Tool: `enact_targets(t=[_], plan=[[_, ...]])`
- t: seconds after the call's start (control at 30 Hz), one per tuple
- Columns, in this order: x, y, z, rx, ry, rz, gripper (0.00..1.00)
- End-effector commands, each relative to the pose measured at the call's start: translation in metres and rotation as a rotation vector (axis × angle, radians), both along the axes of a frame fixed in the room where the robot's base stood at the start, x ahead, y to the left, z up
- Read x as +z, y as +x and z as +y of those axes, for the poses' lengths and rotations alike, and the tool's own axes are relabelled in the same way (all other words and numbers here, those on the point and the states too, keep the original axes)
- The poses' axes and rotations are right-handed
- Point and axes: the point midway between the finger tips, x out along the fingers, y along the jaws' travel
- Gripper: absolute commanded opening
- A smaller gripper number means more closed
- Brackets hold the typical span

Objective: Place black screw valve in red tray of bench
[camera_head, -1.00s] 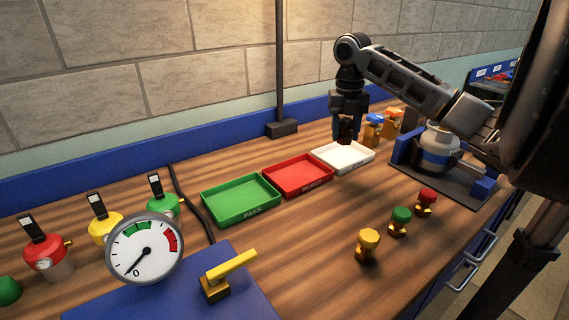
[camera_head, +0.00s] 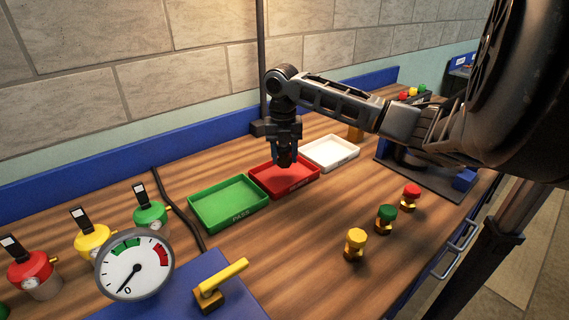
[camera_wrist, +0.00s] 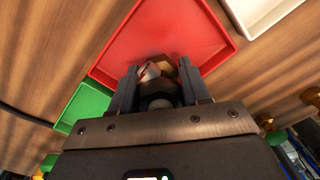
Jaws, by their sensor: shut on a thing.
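The red tray (camera_head: 297,184) lies between the green and white trays on the wooden bench. My gripper (camera_head: 284,162) is over the back part of the red tray, pointing down. In the wrist view, my gripper (camera_wrist: 157,88) is shut on a valve (camera_wrist: 158,68), with a dark body and a metallic, brassy part showing between the fingers. The red tray (camera_wrist: 120,62) fills the view behind it and looks empty. In the head view the held valve is mostly hidden by the dark fingers, and I cannot tell its gap above the tray floor.
A green tray (camera_head: 228,204) and a white tray (camera_head: 330,153) flank the red one. Yellow (camera_head: 355,243), green (camera_head: 386,218) and red (camera_head: 411,196) screw valves stand in front. A gauge (camera_head: 134,264) and a yellow-handled valve (camera_head: 219,285) are at front left.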

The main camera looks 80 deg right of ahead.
Motion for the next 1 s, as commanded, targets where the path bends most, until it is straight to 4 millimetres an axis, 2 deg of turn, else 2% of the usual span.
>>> enact_targets(t=[0.3, 0.67, 0.7, 0.93, 1.0], plan=[[-0.036, -0.001, 0.0, -0.001, 0.002, 0.0, 0.05], [-0.042, -0.001, 0.0, 0.0, 0.001, 0.0, 0.05], [-0.041, -0.001, 0.0, 0.0, 0.001, 0.0, 0.48], [-0.041, -0.001, 0.0, 0.0, 0.001, 0.0, 0.7], [-0.041, -0.001, 0.0, 0.0, 0.001, 0.0, 0.72]])
